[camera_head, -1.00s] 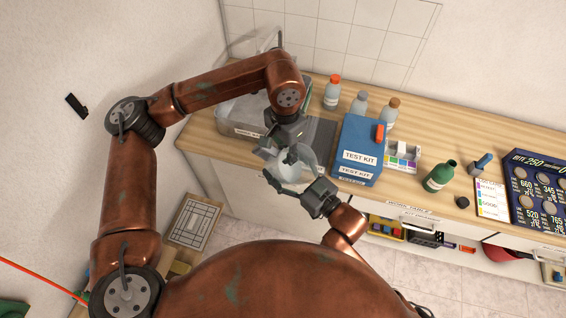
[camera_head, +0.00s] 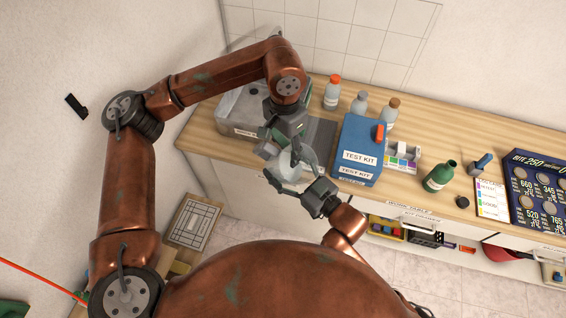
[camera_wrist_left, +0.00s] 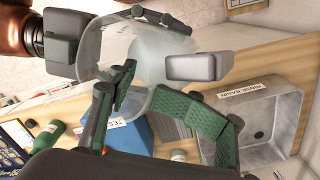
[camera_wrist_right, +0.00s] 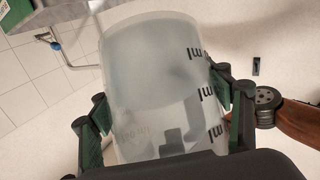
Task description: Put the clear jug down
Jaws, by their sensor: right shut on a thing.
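The clear jug (camera_head: 286,172) is held in the air in front of the worktop's left part. My right gripper (camera_head: 302,183) is shut on its side. In the right wrist view the jug (camera_wrist_right: 160,85), with dark ml marks, sits between both green pads. My left gripper (camera_head: 286,150) is just above and behind the jug. In the left wrist view its green fingers (camera_wrist_left: 165,98) are spread apart, with the jug (camera_wrist_left: 120,55) just beyond them. Whether they touch the jug is unclear.
The grey rinse basin (camera_head: 238,112) stands at the worktop's left end, behind the left gripper. A dark grey mat (camera_head: 322,135) lies beside it. The blue test kit (camera_head: 358,150) is right of the jug. Several bottles (camera_head: 332,92) stand at the back.

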